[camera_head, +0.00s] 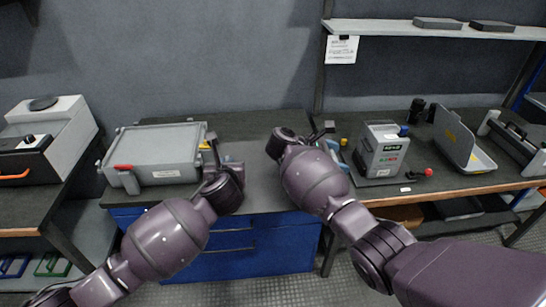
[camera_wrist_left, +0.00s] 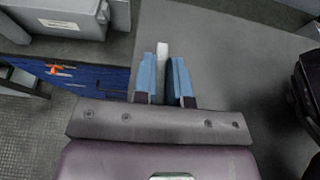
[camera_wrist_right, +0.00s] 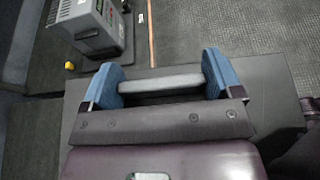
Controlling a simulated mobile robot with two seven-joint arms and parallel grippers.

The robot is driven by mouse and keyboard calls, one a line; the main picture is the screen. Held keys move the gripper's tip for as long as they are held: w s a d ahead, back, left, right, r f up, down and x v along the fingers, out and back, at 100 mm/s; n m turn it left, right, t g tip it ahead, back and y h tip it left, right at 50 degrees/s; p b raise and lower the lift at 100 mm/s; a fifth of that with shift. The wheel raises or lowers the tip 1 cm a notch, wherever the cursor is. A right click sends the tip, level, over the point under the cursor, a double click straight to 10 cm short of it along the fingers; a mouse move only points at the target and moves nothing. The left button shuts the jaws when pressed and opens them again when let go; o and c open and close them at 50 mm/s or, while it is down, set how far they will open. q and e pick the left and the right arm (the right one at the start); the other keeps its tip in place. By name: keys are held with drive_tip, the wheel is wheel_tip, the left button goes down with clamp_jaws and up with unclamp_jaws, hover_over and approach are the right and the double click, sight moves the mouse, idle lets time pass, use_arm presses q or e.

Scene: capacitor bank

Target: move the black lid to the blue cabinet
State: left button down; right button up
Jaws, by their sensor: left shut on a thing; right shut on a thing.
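The black lid (camera_head: 258,178) seems to be the dark flat panel over the front of the blue cabinet (camera_head: 285,240), between my two arms. It also shows in the left wrist view (camera_wrist_left: 225,70) and right wrist view (camera_wrist_right: 270,85). My left gripper (camera_head: 215,158) is shut on a thin grey handle (camera_wrist_left: 162,55), seen end-on. My right gripper (camera_head: 322,133) is shut on a grey bar handle (camera_wrist_right: 160,83), with its blue fingers at the bar's two ends. My arms hide much of the panel. I cannot tell whether it touches the cabinet top.
A grey case (camera_head: 160,152) with a red latch sits on the cabinet's left part. The right bench holds a grey instrument (camera_head: 382,150) and an open grey case (camera_head: 465,140). A white device (camera_head: 48,130) stands far left. A shelf (camera_head: 430,30) hangs above.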

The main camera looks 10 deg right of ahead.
use_arm(q)
drive_tip(key=shift+s+d, duration=0.25)
drive_tip(key=shift+d, duration=0.15)
use_arm(e)
drive_tip(key=shift+s+d, duration=0.25)
drive_tip(key=shift+d, duration=0.05)
use_arm(q)
drive_tip(key=shift+a, duration=0.1)
use_arm(e)
drive_tip(key=shift+a, duration=0.1)
